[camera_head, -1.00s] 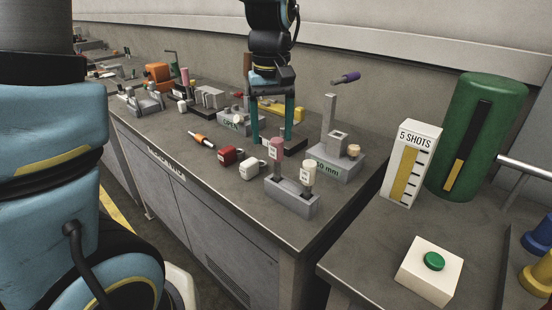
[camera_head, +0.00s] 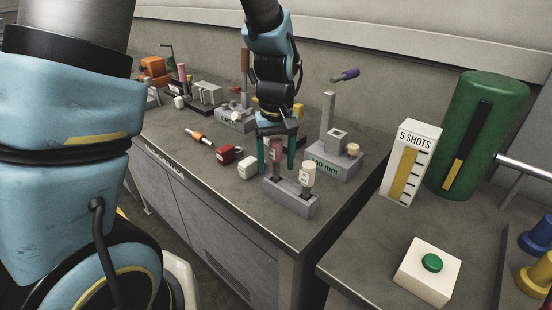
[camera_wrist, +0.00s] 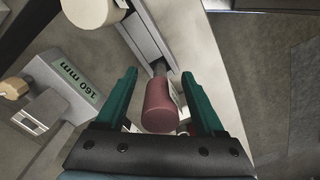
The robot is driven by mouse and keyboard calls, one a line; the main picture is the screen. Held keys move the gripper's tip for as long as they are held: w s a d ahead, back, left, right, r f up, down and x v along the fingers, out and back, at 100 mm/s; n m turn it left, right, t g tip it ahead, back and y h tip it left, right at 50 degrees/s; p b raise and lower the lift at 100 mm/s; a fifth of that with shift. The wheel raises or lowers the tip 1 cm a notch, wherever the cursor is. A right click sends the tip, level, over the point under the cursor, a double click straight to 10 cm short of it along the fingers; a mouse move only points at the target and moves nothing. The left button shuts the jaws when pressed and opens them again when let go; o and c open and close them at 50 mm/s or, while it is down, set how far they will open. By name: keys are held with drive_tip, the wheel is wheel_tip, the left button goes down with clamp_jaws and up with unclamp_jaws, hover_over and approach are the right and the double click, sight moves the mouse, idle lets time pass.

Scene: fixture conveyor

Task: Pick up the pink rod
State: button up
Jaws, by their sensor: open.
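The pink rod (camera_head: 276,148) stands upright in a grey two-slot holder (camera_head: 290,204) near the front corner of the bench. A white tag shows on its side. In the wrist view the pink rod (camera_wrist: 160,108) lies between the two green fingers, with a gap on either side. My gripper (camera_head: 276,168) is open and points down over the holder, its fingers on either side of the rod. In the wrist view, my gripper (camera_wrist: 159,74) shows both fingertips clear of the rod. The rod's lower end is hidden.
A cream rod (camera_head: 308,172) stands in the same holder, close on the right. A grey 160 mm fixture (camera_head: 338,160) with a tall post is behind right. A red block (camera_head: 226,154) and a white block (camera_head: 247,168) lie to the left. The bench's front strip is clear.

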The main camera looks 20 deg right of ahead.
drive_tip(key=shift+f, duration=0.85)
drive_tip(key=shift+c, duration=0.3)
clamp_jaws()
idle(0.5)
